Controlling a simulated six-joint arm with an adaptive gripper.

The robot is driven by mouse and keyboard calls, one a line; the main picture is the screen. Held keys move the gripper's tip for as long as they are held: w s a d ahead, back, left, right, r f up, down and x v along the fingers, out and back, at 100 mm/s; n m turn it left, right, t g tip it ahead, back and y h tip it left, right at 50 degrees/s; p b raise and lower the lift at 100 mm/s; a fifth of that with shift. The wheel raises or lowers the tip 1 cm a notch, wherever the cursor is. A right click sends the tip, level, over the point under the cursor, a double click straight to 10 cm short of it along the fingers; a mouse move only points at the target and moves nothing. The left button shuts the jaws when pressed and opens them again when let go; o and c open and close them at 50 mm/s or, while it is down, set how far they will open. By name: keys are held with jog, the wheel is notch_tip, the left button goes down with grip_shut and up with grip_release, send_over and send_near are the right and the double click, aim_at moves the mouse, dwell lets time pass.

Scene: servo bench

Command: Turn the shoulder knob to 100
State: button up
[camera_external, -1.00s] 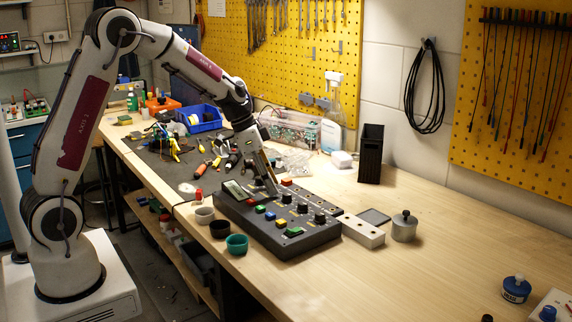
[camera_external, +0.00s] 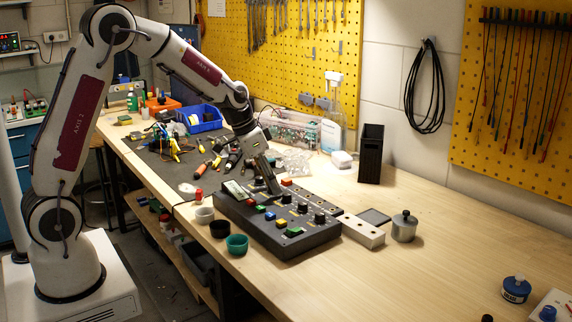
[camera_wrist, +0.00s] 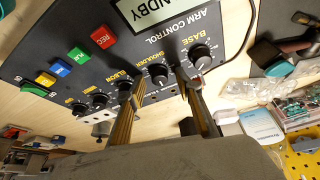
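The dark control panel (camera_external: 262,228) lies on the bench. In the wrist view, it shows a "STANDBY" display (camera_wrist: 155,12) and a row of black knobs. The shoulder knob (camera_wrist: 158,75) sits between the base knob (camera_wrist: 200,53) and the elbow knob (camera_wrist: 125,87). My gripper (camera_wrist: 160,79) is open, with one fingertip on each side of the shoulder knob. Gaps seem to show beside the knob; I cannot tell whether a finger touches it. The knob's scale is too small to read. In the external view, my gripper (camera_external: 274,190) reaches down to the knob row.
Coloured buttons, including a red one (camera_wrist: 103,37), line the panel beside the knobs. Small cups, one of them green (camera_external: 237,244), stand at its front. A pale block (camera_external: 363,232) and metal pot (camera_external: 404,227) stand to its right. The bench farther right is mostly clear.

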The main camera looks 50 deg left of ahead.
jog(key=shift+d+n+y, duration=0.1)
jog(key=shift+n+y, duration=0.5)
jog(key=shift+n, duration=0.95)
jog(key=shift+d+n+y, duration=0.1)
jog(key=shift+n+y, duration=0.5)
jog(key=shift+n, duration=0.95)
jog(key=shift+n+g+y, duration=0.3)
jog(key=shift+n+y, duration=0.5)
jog(key=shift+n, duration=1.3)
